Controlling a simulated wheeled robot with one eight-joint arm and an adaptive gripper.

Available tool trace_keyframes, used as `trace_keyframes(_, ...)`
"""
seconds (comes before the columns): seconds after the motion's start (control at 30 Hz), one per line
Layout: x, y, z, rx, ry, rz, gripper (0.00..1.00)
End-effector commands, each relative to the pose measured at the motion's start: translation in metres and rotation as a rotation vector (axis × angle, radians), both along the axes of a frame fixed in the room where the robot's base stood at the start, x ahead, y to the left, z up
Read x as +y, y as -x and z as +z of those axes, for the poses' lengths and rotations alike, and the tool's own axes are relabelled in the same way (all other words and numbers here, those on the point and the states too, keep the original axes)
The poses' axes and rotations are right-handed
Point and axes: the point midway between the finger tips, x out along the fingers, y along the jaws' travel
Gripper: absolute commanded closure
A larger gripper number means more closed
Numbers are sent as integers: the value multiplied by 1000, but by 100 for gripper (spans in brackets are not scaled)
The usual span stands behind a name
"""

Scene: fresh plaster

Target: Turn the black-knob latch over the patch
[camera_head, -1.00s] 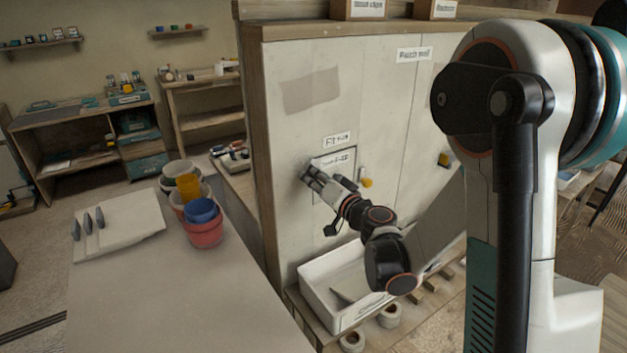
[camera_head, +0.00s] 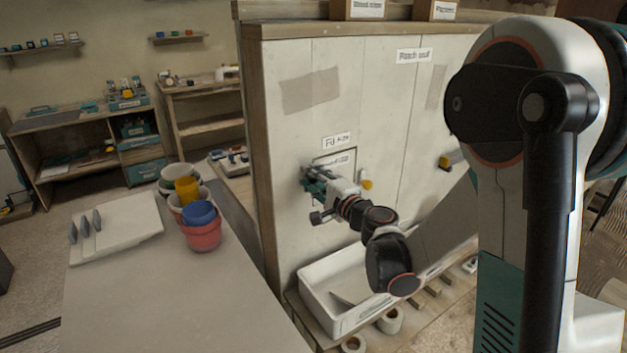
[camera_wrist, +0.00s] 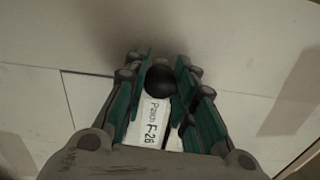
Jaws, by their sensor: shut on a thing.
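The black knob (camera_wrist: 161,80) of the latch sits between the fingertips in the wrist view. My gripper (camera_wrist: 160,78) is shut on it, with a teal-lined finger on each side. The latch's arm cannot be made out behind the fingers.
A yellow-knobbed latch (camera_head: 367,184) is just right of my gripper, and another yellow piece (camera_head: 445,162) is farther right. A white tray (camera_head: 322,312) stands below. The bench at left holds stacked pots (camera_head: 203,236) and trowels (camera_head: 86,226).

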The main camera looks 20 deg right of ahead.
Motion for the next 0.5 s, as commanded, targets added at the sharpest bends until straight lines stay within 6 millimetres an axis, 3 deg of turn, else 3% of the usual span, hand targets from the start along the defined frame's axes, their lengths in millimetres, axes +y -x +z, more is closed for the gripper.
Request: trace_keyframes(0.5,-1,0,0,59,-181,-2,99)
